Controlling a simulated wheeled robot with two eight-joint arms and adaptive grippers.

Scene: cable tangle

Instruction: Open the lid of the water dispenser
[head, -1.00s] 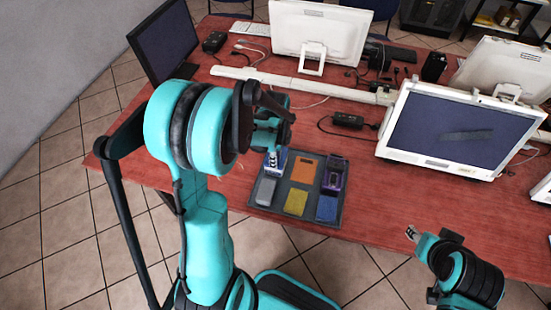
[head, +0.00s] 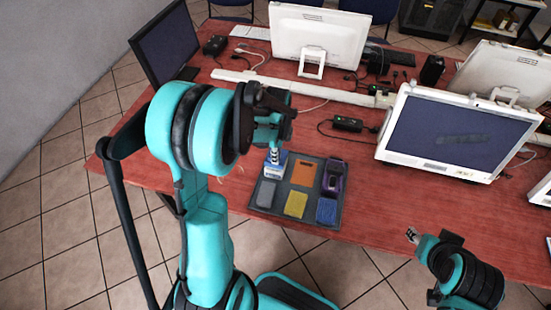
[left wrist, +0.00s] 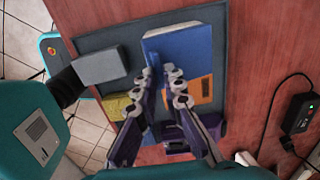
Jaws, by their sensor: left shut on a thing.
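No water dispenser or lid that I can make out shows in either view. My left gripper (head: 275,150) reaches down over the back left corner of a dark grey tray (head: 281,199) on the red table. It is shut on a blue and white box (head: 274,168). In the left wrist view the fingers (left wrist: 162,76) meet at the edge of this blue box (left wrist: 190,50); the exact contact is hard to see.
The tray also holds an orange piece (head: 303,172), a purple item (head: 333,174), a yellow piece (head: 295,204), a blue piece (head: 326,209) and a grey block (head: 267,193). A monitor (head: 455,135) and a black adapter (head: 347,124) stand right. The table right of the tray is clear.

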